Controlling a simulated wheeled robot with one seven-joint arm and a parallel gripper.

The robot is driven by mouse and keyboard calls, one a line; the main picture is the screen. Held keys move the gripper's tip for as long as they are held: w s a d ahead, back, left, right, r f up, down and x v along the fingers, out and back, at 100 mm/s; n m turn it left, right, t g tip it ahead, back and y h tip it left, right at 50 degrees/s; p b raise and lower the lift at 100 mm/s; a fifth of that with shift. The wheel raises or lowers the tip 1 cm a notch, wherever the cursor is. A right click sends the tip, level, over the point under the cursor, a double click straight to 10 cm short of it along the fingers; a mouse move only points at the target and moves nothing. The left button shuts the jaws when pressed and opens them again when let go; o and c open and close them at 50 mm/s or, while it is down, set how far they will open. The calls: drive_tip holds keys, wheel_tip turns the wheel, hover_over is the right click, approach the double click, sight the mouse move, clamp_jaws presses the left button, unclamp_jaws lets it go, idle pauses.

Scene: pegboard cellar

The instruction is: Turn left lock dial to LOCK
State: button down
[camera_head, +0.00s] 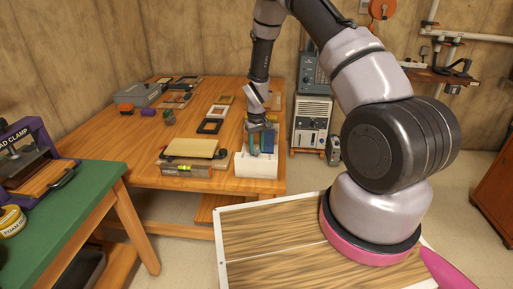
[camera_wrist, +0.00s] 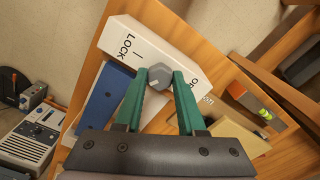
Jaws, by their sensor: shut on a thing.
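A white lock box (camera_head: 256,170) stands at the front right corner of the wooden workbench. In the wrist view the white box (camera_wrist: 150,45) carries the word LOCK at the upper left and a partly hidden label that starts with O at the right. A grey faceted dial (camera_wrist: 158,75) sits between these labels. My gripper (camera_wrist: 159,82) is shut on the dial, with one green finger on each side. A pale mark shows on the dial; which label it points to I cannot tell. In the head view my gripper (camera_head: 262,148) points down at the box and hides the dial.
A blue block (camera_wrist: 105,95) lies beside the gripper in the wrist view. A stack with a yellowish board (camera_head: 192,147) and a level (camera_head: 183,168) lie left of the box. A grey machine (camera_head: 311,122) stands right of the workbench (camera_head: 140,170). A green table (camera_head: 75,210) is at left.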

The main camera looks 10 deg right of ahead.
sight(256, 149)
drive_tip(key=m, duration=0.5)
drive_tip(key=shift+m, duration=0.3)
drive_tip(key=m, duration=0.5)
drive_tip(key=shift+w+m, duration=0.1)
drive_tip(key=shift+m, duration=0.6)
drive_tip(key=c, duration=0.5)
unclamp_jaws()
wheel_tip(256, 149, up, 11)
drive_tip(key=shift+f, duration=0.1)
